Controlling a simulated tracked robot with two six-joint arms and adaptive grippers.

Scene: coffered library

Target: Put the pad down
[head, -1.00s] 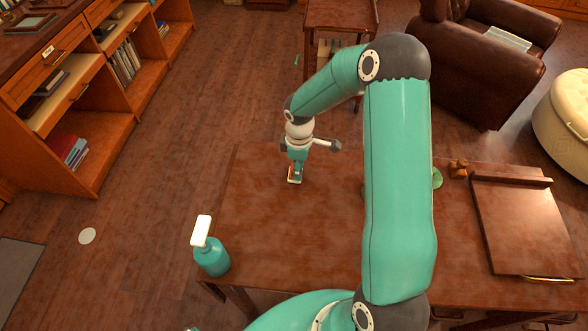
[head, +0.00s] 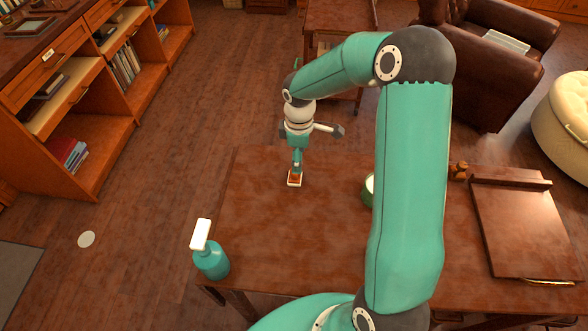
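The pad (head: 295,180) is a small orange-brown block with a pale edge. It appears to lie flat on the wooden table (head: 260,225), near the far left corner. My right gripper (head: 297,167) points down just over the pad. My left gripper is not in view.
A teal bottle with a white top (head: 211,258) stands at the table's near left corner. A green round container (head: 368,190) is partly hidden by my arm. Small wooden pieces (head: 458,170) and a large board (head: 525,228) are on the right. The table's middle left is clear.

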